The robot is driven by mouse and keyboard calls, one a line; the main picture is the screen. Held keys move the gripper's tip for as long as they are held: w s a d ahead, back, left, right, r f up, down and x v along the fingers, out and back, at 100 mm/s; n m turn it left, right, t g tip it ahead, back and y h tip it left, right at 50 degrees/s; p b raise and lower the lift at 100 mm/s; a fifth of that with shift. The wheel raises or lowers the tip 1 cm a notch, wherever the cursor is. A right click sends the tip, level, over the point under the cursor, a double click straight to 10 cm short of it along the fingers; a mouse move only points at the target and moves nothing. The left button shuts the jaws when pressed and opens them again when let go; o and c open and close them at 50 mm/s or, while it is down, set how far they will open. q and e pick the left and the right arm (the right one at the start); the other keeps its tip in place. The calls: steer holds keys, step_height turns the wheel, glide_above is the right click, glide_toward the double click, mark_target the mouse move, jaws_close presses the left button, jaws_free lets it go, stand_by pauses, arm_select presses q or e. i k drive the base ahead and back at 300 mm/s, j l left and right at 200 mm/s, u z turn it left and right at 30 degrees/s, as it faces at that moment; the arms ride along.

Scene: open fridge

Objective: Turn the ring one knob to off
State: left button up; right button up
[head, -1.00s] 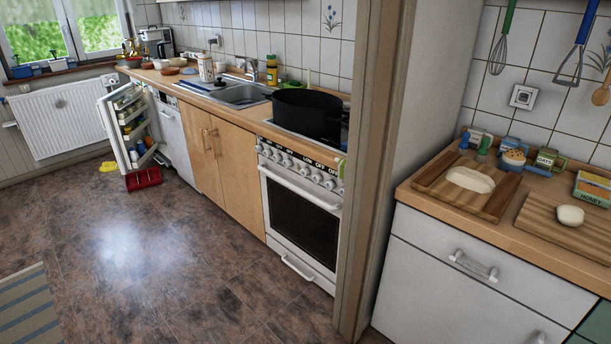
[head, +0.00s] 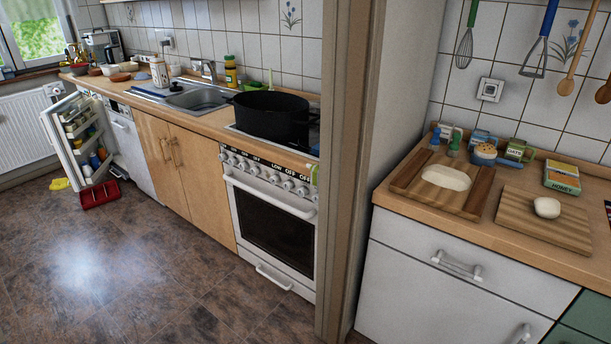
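The white stove (head: 272,222) stands in the middle of the head view, at the end of the counter and just left of the wooden door post. A row of knobs (head: 268,176) runs along its front panel above the oven door. The labels above the knobs show words such as OFF and LOW, but most are too small to read. I cannot tell which knob is ring one or how it is set. A large black pot (head: 270,116) sits on the cooktop. Neither of my grippers is in view.
The wooden door post (head: 345,170) stands between the stove and a near right counter (head: 480,228) with boards and jars. The fridge door (head: 66,145) hangs open at the far left, with a red bin (head: 100,194) on the floor. The dark floor (head: 140,280) before the stove is clear.

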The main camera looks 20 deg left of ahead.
mark_target(275, 178)
steer(key=i+j+z, duration=0.15)
steer(key=j, duration=0.25)
steer(key=i+j+z, duration=0.1)
steer(key=j, duration=0.3)
steer(key=i+j+z, duration=0.15)
steer(key=j, duration=0.3)
steer(key=i+j+z, duration=0.1)
steer(key=j, duration=0.35)
steer(key=i+j+z, duration=0.15)
steer(key=j, duration=0.3)
steer(key=k, duration=0.05)
